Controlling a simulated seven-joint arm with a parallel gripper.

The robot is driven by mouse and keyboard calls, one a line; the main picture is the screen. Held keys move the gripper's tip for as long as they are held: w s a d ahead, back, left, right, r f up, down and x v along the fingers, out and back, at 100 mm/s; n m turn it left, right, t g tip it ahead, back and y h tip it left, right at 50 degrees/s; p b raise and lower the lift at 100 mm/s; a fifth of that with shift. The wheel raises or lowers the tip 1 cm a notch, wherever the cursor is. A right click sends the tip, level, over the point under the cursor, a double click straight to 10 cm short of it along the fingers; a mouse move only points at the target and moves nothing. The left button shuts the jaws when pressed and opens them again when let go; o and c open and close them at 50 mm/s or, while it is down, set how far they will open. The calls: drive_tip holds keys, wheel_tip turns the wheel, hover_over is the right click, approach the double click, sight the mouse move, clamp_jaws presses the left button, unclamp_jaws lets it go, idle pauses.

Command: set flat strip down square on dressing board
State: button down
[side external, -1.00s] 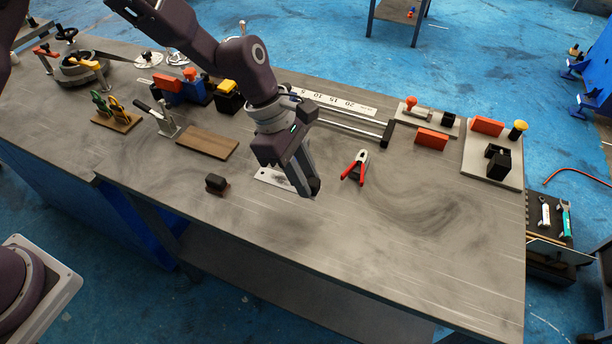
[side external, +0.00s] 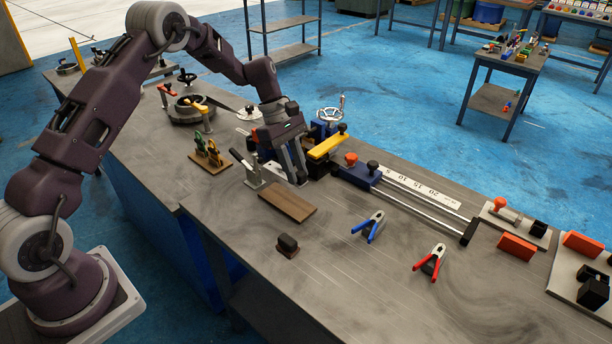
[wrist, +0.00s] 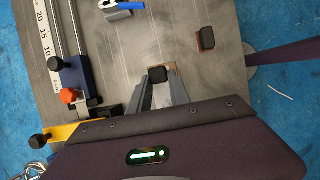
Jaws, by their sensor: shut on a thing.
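The dressing board, taken to be the flat brown wooden board (side external: 287,203), lies on the bench in the side view; a small part of it shows past the fingertips in the wrist view (wrist: 174,70). My gripper (side external: 297,178) points down just behind the board's far edge, beside the toggle clamp. Its fingers (wrist: 158,78) are closed in the wrist view.
The toggle clamp (side external: 254,172) stands left of my gripper, and the blue fixture with a yellow arm (side external: 327,145) stands behind right. A black block (side external: 288,243), blue pliers (side external: 370,225) and red pliers (side external: 430,262) lie in front. The front bench top is mostly clear.

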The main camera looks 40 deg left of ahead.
drive_tip(key=shift+f, duration=3.05)
drive_tip(key=shift+f, duration=1.4)
drive_tip(key=c, duration=1.1)
unclamp_jaws()
